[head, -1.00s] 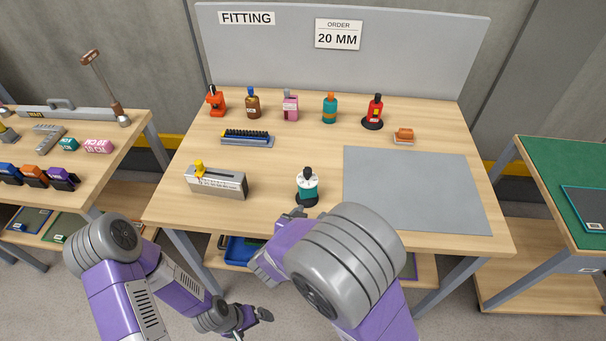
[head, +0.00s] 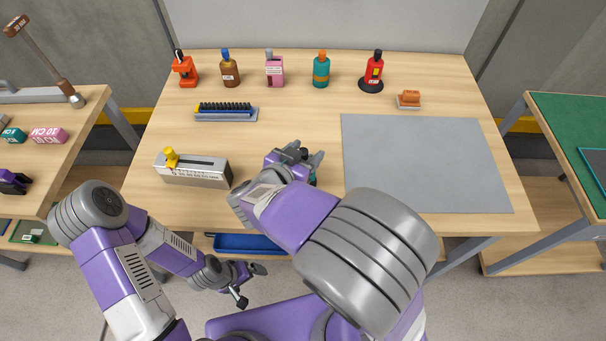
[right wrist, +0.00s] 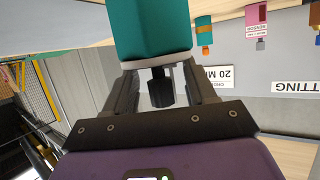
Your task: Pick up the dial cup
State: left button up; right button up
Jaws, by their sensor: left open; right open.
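The teal cup with a black knob, which I take for the dial cup, stands at the table's front middle. In the head view only a teal sliver (head: 312,179) shows behind my right gripper (head: 298,155). In the right wrist view its teal body (right wrist: 150,30) and black knob (right wrist: 162,92) appear upside down. The open fingers of my right gripper (right wrist: 158,75) lie either side of the knob; contact cannot be told. My left gripper (head: 250,284) is open and empty, low in front of the table.
A grey slotted gauge block (head: 192,169) with a yellow knob stands left of my right gripper. A grey mat (head: 425,165) lies to the right. A black-toothed rack (head: 226,111) lies behind. Several bottle-like tools line the back, including a red one (head: 372,75).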

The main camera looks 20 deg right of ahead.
jog(key=shift+w+d+f, duration=0.2)
jog(key=shift+w+d, duration=0.1)
jog(key=shift+w, duration=0.1)
grip_shut()
